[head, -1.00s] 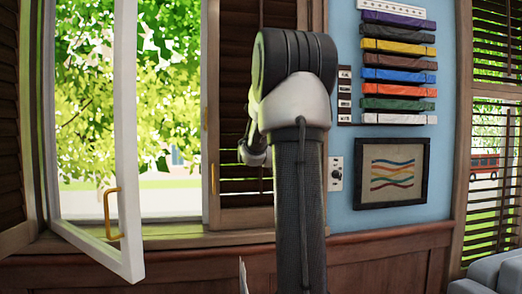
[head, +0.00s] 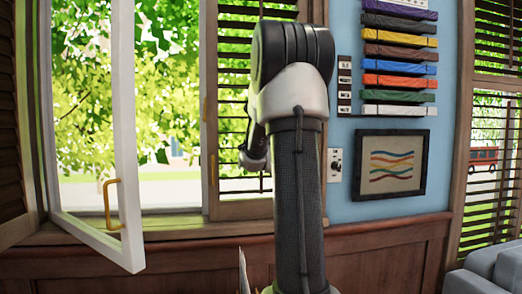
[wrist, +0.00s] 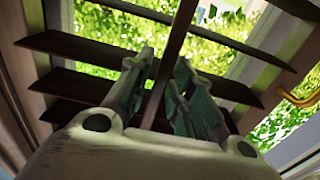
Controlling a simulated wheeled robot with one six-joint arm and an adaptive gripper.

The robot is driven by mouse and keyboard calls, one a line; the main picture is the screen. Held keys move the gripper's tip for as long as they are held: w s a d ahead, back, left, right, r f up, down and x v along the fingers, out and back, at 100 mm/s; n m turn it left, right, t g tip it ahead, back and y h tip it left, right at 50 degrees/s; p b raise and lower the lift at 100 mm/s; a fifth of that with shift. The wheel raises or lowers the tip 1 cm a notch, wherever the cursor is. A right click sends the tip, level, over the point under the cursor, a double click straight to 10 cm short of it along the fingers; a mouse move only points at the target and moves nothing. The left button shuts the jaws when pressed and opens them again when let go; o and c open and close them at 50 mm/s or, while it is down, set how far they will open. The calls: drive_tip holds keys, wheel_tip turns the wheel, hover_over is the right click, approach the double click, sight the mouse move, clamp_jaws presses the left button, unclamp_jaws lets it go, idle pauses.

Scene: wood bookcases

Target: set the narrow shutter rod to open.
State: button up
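The narrow shutter (head: 232,105) stands beside the open window in the head view, partly hidden behind my arm. Its slats are tilted open, with bright light and greenery showing between them. In the wrist view its dark slats (wrist: 75,48) have wide gaps between them. The narrow shutter rod (wrist: 177,35) is a thin brown bar crossing in front of the slats. In the head view the gripper is hidden behind my arm.
The white window sash (head: 125,140) with a brass handle (head: 108,205) swings into the room at left. Another brass handle (wrist: 300,98) is close at right in the wrist view. A switch plate (head: 335,165) and a framed picture (head: 391,165) hang on the blue wall.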

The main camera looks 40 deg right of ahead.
drive_tip(key=shift+r, duration=0.15)
drive_tip(key=v, duration=1.2)
drive_tip(key=shift+s, duration=0.1)
